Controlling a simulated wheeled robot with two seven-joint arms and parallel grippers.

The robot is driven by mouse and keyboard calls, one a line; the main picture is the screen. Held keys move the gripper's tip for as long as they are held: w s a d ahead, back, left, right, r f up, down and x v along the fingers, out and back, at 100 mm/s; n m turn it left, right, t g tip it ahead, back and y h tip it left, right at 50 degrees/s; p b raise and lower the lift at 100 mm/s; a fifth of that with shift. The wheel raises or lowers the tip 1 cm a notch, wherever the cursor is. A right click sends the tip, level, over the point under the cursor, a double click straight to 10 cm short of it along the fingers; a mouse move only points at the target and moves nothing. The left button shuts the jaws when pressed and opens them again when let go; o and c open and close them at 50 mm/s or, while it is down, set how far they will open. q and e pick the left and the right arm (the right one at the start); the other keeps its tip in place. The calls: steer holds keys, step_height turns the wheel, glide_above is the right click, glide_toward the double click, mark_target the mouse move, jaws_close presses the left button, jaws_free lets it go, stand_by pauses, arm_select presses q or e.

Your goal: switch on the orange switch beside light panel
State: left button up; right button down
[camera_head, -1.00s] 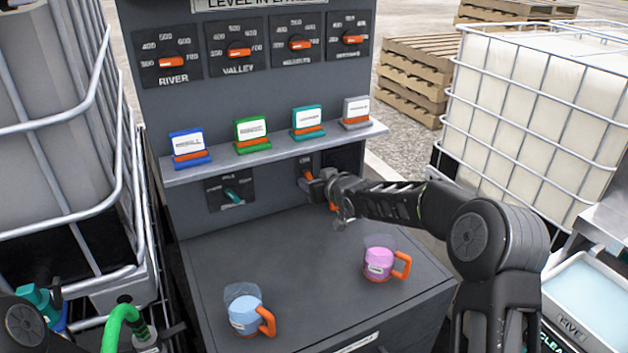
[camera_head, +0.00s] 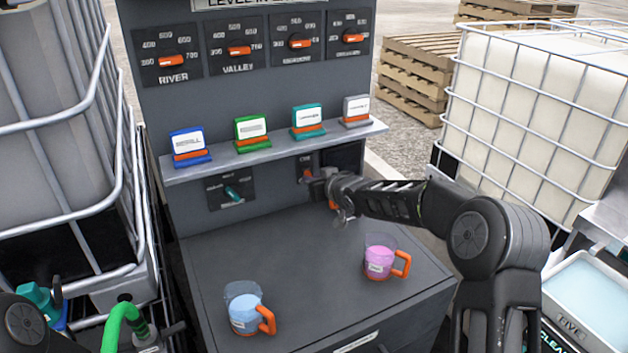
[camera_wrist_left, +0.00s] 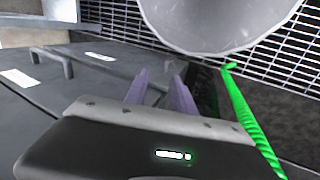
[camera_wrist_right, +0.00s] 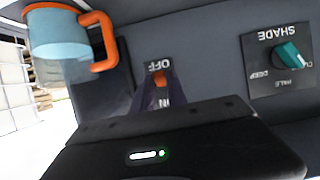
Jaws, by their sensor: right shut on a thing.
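The orange switch (camera_head: 307,174) sits on a small dark plate on the grey console's front, below the shelf at its right end. In the right wrist view the orange switch (camera_wrist_right: 160,77) shows between my fingertips, with an OFF label on one side and another label, partly hidden, on the other. My right gripper (camera_head: 318,187) is at the switch and shut on it. A dark panel (camera_wrist_right: 108,72) lies beside the switch; I cannot tell whether it is lit. My left gripper (camera_wrist_left: 160,85) is open and empty, away from the switch.
A teal SHADE knob (camera_head: 232,193) is left of the switch. The shelf (camera_head: 280,148) carries several coloured label stands. A blue-filled mug (camera_head: 245,314) and a pink-filled mug (camera_head: 379,260) stand on the console top. Caged tanks (camera_head: 540,100) flank it. A green hose (camera_wrist_left: 245,115) is near my left gripper.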

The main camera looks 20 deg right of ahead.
steer(key=shift+r+g+p, duration=0.95)
steer(key=shift+g+p, duration=0.05)
steer(key=shift+p, duration=2.3)
steer(key=shift+f+g+h+p, duration=0.3)
steer(key=shift+g+p, duration=0.05)
steer(key=shift+g, duration=0.05)
steer(key=c, duration=1.3)
jaws_free()
steer(key=shift+b+v, duration=1.15)
steer(key=shift+v, duration=2.7)
steer(key=shift+c, duration=0.3)
